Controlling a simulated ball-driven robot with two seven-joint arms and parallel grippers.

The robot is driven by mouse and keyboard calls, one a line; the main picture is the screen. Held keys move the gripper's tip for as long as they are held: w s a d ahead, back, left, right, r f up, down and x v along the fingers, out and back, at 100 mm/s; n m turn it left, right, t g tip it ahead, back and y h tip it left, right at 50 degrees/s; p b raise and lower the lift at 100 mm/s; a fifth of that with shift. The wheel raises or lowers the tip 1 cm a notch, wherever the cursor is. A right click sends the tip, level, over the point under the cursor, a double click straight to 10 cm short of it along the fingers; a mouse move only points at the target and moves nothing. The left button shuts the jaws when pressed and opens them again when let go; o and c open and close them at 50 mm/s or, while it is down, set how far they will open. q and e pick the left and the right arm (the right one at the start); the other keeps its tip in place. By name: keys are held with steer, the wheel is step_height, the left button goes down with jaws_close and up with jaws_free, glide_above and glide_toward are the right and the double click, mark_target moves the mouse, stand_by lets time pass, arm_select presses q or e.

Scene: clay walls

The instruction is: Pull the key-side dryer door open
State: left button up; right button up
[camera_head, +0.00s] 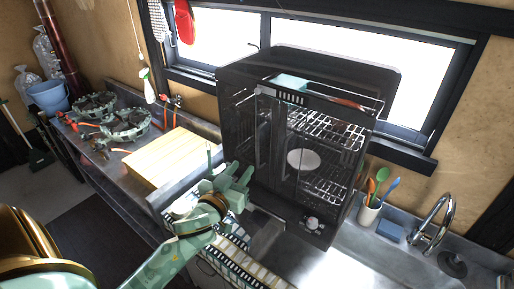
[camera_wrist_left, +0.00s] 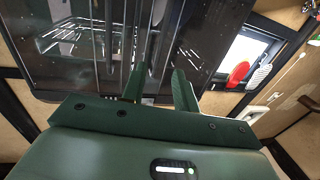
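The dryer is a black cabinet (camera_head: 235,110) with glass doors (camera_head: 277,140), standing on the steel counter. Wire racks and a round white plate (camera_head: 303,159) show behind the glass. A round knob (camera_head: 312,223) sits low on its front. My left gripper (camera_head: 240,174) is at the dryer's lower left front. In the left wrist view its two fingers (camera_wrist_left: 158,78) are apart, with dark glass and vertical bars of the dryer front (camera_wrist_left: 110,45) beyond them. I cannot tell whether they touch a handle. No key is clear to see. My right gripper is out of view.
A wooden board (camera_head: 168,157) and a gas burner (camera_head: 125,124) lie left of the dryer. A utensil cup (camera_head: 369,210) and a tap (camera_head: 432,225) stand to the right. A window is behind.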

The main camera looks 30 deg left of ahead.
arm_select(q)
steer(key=w+a, duration=0.1)
steer(key=w, duration=0.8)
steer(key=shift+w+p, duration=0.3)
steer(key=shift+c, duration=0.3)
jaws_close()
